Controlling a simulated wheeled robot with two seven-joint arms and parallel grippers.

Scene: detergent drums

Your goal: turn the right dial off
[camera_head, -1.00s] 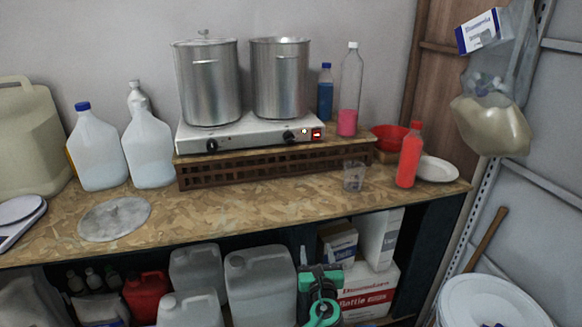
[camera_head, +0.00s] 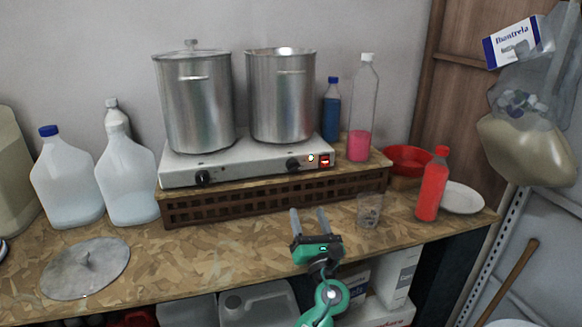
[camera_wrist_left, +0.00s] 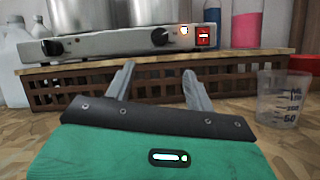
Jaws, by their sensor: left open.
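The right dial (camera_head: 293,165) is a black knob on the front of the white hot plate (camera_head: 243,161), beside a lit indicator light (camera_head: 310,158) and a red switch (camera_head: 325,161). It also shows in the left wrist view (camera_wrist_left: 160,37), above and beyond the fingers. The left dial (camera_head: 203,178) sits further left on the same panel. My left gripper (camera_head: 309,222) is open and empty, in front of the wooden lattice stand and below the right dial, apart from it. It also shows in the left wrist view (camera_wrist_left: 157,88). My right gripper is not in view.
Two steel pots (camera_head: 281,95) stand on the hot plate, which rests on a brown lattice stand (camera_head: 270,198). A clear measuring cup (camera_head: 369,211) stands right of my gripper, near a red bottle (camera_head: 432,184). A round lid (camera_head: 86,267) lies on the left worktop.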

